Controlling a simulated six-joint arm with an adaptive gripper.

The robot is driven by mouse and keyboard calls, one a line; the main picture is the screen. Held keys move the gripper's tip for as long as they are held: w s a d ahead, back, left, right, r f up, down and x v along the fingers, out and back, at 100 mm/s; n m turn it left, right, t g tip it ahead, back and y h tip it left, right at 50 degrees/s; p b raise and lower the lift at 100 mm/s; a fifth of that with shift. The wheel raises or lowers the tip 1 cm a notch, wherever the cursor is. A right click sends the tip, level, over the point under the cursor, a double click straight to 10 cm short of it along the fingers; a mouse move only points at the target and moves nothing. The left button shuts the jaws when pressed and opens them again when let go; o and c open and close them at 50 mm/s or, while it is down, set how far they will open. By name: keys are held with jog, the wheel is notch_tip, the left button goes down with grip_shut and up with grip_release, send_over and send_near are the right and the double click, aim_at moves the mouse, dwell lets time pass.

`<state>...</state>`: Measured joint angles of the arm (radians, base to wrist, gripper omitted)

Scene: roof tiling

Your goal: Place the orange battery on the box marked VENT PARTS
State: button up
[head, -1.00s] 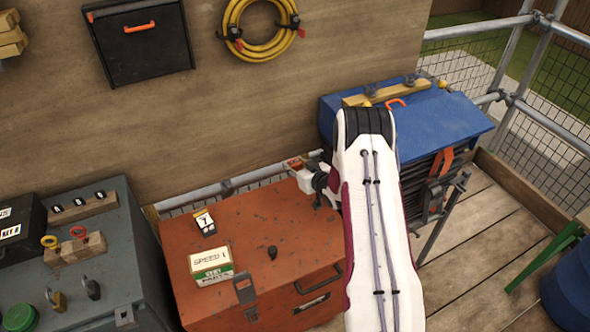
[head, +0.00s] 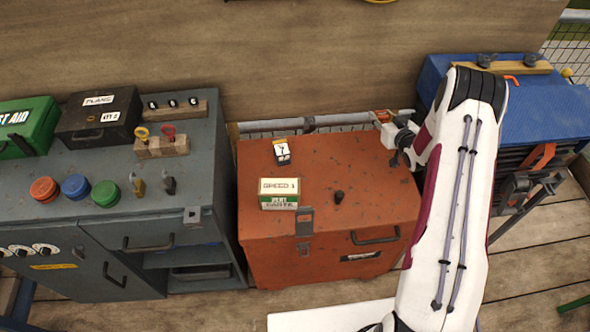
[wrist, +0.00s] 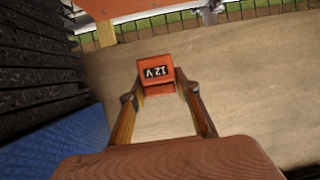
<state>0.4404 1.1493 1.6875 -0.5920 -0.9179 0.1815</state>
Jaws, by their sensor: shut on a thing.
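My gripper (head: 388,127) is shut on the orange battery (head: 381,117), above the far right corner of the orange chest. In the wrist view the battery (wrist: 156,75), marked 12 V, sits between the two finger tips (wrist: 158,92). The small box marked VENT PARTS (head: 278,203) lies on the chest lid, left of my gripper and well apart from it. Its top reads SPEED 1, and its front is green and white with partly blurred lettering. Its top looks clear.
A blue-lidded box (head: 550,105) stands right.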

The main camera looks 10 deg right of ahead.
jog(key=s+a+r+n+g+y, duration=0.1)
jog(key=a+r+n+y, duration=0.15)
jog(key=a, duration=0.75)
jog(key=s+a+r+n+y, duration=0.15)
jog(key=a+r, duration=0.25)
jog(key=a, duration=0.6)
jog(key=s+a+r+n+g+y, duration=0.2)
jog(key=s+a+r+n+y, duration=0.1)
jog(key=s+a, duration=1.2)
jog(key=s+n+y, duration=0.1)
jog(key=s, duration=0.1)
jog(key=shift+s+r+g+y, duration=0.15)
jog(key=shift+s+g+y, duration=0.2)
jog(key=shift+g+y, duration=0.05)
jog(key=shift+a, duration=0.1)
send_over(280, 186)
jog(key=shift+f, duration=2.95)
jog(key=shift+f, duration=0.1)
jog(key=shift+f, duration=1.95)
